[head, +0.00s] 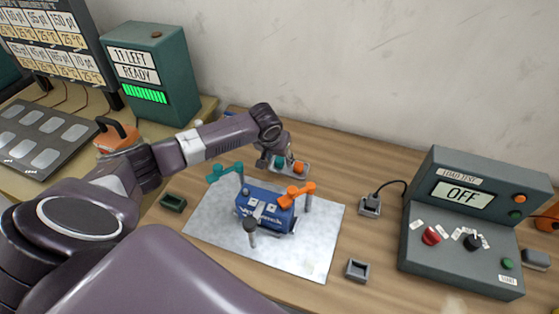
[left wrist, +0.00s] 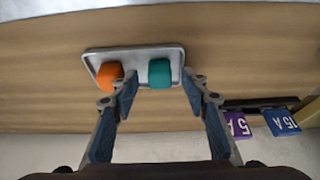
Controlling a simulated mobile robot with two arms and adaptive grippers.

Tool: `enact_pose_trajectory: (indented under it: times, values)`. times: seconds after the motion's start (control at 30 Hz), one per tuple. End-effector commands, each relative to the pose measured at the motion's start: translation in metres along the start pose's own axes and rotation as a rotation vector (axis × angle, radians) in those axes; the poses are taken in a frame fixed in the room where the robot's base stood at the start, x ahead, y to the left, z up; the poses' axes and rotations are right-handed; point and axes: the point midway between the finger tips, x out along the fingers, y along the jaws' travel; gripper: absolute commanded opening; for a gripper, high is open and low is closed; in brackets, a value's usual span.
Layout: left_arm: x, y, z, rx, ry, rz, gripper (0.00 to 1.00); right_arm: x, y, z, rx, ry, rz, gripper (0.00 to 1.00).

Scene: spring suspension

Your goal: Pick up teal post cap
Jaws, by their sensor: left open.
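The teal post cap (left wrist: 159,73) sits on a small grey tray (left wrist: 134,53) beside an orange cap (left wrist: 109,75). In the head view the teal cap (head: 281,160) is partly behind my left gripper (head: 268,160), with the orange cap (head: 299,167) to its right on the tray (head: 303,175). In the left wrist view my left gripper (left wrist: 160,85) is open. Its fingers reach down toward the tray, with the teal cap between them and nothing held. The orange cap is just outside the left finger. My right gripper is not in view.
A blue device (head: 262,210) with teal and orange arms stands on a pale mat (head: 315,255). A green console reading OFF (head: 470,225) is at the right. A green dispenser (head: 150,70) stands behind. Purple and blue labelled items (left wrist: 237,126) lie near the tray.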

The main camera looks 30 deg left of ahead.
Motion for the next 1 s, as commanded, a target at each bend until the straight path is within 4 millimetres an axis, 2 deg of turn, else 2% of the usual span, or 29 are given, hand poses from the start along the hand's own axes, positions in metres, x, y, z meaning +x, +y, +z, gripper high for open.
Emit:
enact_pose_trajectory:
  times: [0.2,0.5,0.83,1.0]
  values:
    - [0.001,0.000,0.000,0.000,0.001,0.000,0.42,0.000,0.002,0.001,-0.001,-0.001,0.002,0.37]
    - [0.000,0.000,0.000,0.000,0.001,0.000,0.09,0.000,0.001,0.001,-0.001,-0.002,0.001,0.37]
    - [-0.001,0.000,-0.001,-0.001,0.001,0.000,0.09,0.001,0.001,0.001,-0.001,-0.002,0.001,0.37]
    - [-0.012,0.000,-0.007,-0.001,0.004,0.001,0.09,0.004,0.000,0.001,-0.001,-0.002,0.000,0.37]
